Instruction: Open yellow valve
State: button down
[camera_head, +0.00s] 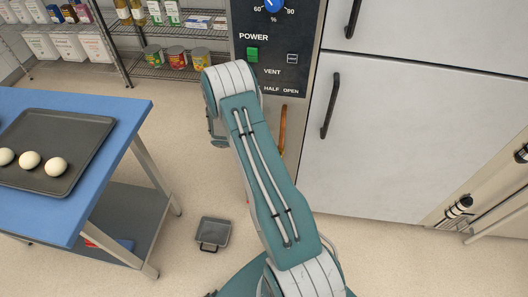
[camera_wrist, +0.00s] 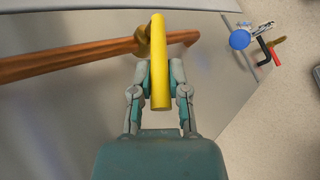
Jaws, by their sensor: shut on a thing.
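The yellow valve handle (camera_wrist: 159,75) is in the wrist view, a straight yellow lever running up and down the picture. My gripper (camera_wrist: 159,80) is shut on the lower part of the lever, one finger on each side. In the head view my arm hides the gripper and the lever; a piece of the copper pipe (camera_head: 283,128) shows to the right of the arm.
A blue table (camera_head: 125,115) with a dough tray (camera_head: 85,135) is at left. A grey pan (camera_head: 213,234) lies on the floor. A blue handle (camera_wrist: 239,39) and a red one (camera_wrist: 277,40) show at right in the wrist view.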

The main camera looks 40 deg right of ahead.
jog(key=r+t+y, duration=0.1)
jog(key=s+d+t+y, duration=0.1)
jog(key=t+y, duration=0.1)
jog(key=shift+s+r+m, duration=0.3)
jog(key=shift+r+m, duration=0.05)
jog(key=shift+m, duration=0.05)
jog(key=shift+s+d+r+t+y, duration=0.2)
jog(key=shift+s+t+y, duration=0.1)
jog(key=shift+t+y, duration=0.2)
jog(key=shift+s+d+r+t+y, duration=0.15)
jog(key=shift+s+t+y, duration=0.1)
jog(key=shift+t+y, duration=0.2)
jog(key=shift+f, duration=0.1)
jog(key=c, duration=0.6)
grip_release()
jog(key=shift+d, duration=0.1)
jog(key=shift+w, duration=0.1)
jog(key=shift+r+t, duration=0.2)
jog(key=shift+t, duration=0.05)
